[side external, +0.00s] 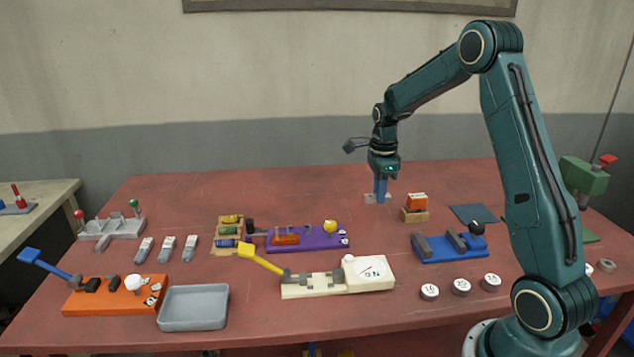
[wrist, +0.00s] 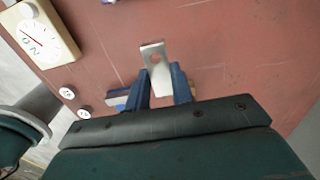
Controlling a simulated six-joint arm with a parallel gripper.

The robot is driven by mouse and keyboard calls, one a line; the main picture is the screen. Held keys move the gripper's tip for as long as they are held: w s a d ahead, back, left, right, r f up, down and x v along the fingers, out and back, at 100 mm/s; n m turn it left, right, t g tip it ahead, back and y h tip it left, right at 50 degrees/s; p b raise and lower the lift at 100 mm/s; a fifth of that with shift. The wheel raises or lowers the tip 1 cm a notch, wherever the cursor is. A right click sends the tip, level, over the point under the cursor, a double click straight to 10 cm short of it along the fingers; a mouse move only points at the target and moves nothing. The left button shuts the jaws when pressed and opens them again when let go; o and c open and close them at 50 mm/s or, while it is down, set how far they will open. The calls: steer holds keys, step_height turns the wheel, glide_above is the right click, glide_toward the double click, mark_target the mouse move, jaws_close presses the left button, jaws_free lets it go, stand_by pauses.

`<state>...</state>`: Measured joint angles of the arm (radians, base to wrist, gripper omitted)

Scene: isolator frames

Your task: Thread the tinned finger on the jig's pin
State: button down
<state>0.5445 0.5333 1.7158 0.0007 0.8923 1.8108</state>
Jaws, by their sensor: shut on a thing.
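My gripper (side external: 381,188) is shut on the tinned finger and points down at the back of the red bench. In the wrist view the tinned finger (wrist: 153,50) is a flat silvery strip with a round hole near its free end, gripped between the two blue fingers of my gripper (wrist: 162,74). The free end sticks out beyond the fingertips over bare red surface. In the side view a small pale grey shape (side external: 369,199) shows at the fingertips; I cannot tell whether it is the tinned finger or a block. I cannot pick out the jig's pin.
An orange block on a wooden stand (side external: 415,215) is close right of my gripper. A blue fixture (side external: 450,247), a purple fixture (side external: 310,240) and a cream dial fixture (side external: 340,284) stand nearer the front.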

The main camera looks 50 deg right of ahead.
step_height(320, 180, up, 11)
steer(key=shift+f, duration=0.15)
stand_by(0.7)
glide_above(286, 237)
step_height(286, 237, down, 7)
steer(key=shift+f, duration=0.1)
stand_by(0.3)
steer(key=shift+f, duration=2.65)
steer(key=shift+f, duration=2.05)
